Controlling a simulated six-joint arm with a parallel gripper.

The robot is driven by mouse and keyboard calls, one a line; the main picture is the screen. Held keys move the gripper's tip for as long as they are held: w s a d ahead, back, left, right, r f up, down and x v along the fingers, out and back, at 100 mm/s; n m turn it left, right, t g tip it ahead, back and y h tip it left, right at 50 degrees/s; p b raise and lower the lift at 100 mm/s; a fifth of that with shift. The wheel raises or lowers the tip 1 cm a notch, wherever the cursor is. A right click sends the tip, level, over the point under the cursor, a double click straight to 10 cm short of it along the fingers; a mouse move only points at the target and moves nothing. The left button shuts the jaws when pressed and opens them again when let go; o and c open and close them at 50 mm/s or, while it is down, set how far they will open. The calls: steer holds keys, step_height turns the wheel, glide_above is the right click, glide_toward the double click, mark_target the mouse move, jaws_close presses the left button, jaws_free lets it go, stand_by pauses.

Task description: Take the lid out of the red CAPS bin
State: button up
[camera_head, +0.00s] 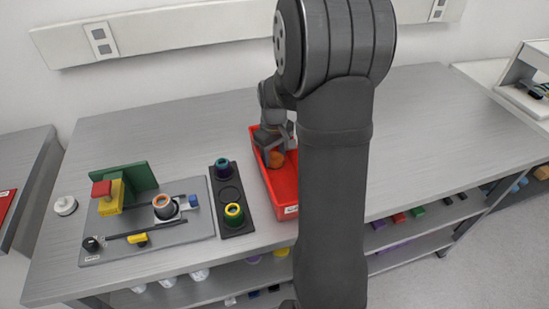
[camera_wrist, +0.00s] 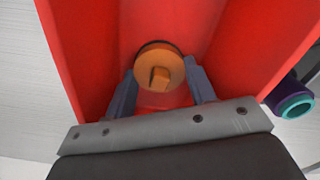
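The red bin (camera_head: 284,196) stands on the metal bench, partly hidden behind my arm. It also fills most of the wrist view, with its wall (camera_wrist: 82,50) on the left. An orange round lid with a raised grip (camera_wrist: 160,76) lies in the bin; it also shows in the head view (camera_head: 276,159). My gripper (camera_wrist: 162,88) is down in the bin, one finger on each side of the lid. In the wrist view the fingers are apart, close to the lid's edges. I cannot tell whether they touch it. In the head view my gripper (camera_head: 275,150) hides part of the lid.
Left of the bin is a black tray (camera_head: 228,195) holding a purple-teal container (camera_head: 223,168) and a yellow-green-rimmed one (camera_head: 234,214). Further left is a grey fixture plate (camera_head: 120,250) with a white, orange-rimmed container (camera_head: 164,206).

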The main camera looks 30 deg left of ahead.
steer(key=shift+c, duration=0.9)
steer(key=shift+r, duration=0.15)
